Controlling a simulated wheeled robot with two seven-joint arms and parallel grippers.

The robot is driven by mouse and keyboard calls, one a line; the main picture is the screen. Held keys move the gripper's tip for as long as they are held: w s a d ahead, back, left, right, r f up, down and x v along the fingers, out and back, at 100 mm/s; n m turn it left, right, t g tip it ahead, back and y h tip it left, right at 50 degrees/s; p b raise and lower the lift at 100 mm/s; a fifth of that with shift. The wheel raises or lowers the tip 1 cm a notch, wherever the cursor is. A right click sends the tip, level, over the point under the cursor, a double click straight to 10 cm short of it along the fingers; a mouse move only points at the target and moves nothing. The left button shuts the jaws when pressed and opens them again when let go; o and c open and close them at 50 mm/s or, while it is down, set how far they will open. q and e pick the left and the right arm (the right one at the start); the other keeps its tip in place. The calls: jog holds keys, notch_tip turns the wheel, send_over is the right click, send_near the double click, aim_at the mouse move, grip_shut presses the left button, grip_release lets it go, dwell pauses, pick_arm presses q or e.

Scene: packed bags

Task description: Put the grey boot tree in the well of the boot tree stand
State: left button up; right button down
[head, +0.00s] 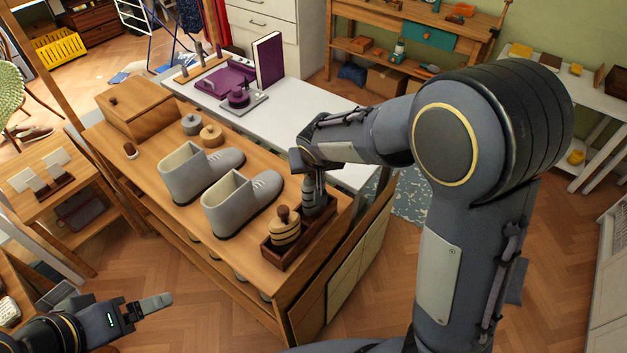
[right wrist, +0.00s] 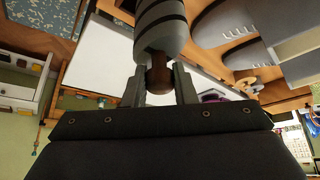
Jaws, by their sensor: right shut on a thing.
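The grey boot tree (head: 313,200), with darker bands and a brown knob, is upright at the far end of the dark wooden boot tree stand (head: 292,252). My right gripper (head: 312,174) is above it, shut on its knob. The right wrist view shows the banded grey boot tree (right wrist: 160,28) and its knob between the fingers of my right gripper (right wrist: 159,82). I cannot tell whether its lower end is inside the well or just above it. A tan striped boot tree (head: 285,230) stands in the near part of the stand. My left gripper (head: 150,306) is empty, away at lower left.
Two grey boots (head: 240,205) stand beside the stand on the wooden bench (head: 170,215). A grey and a tan round piece (head: 211,135) and a wooden box (head: 137,115) are farther back. A white table (head: 295,112) with purple items adjoins behind.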

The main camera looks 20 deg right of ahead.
aim_at(314, 178)
jog(key=shift+f, duration=2)
jog(key=shift+f, duration=0.1)
jog(key=c, duration=1.2)
grip_release()
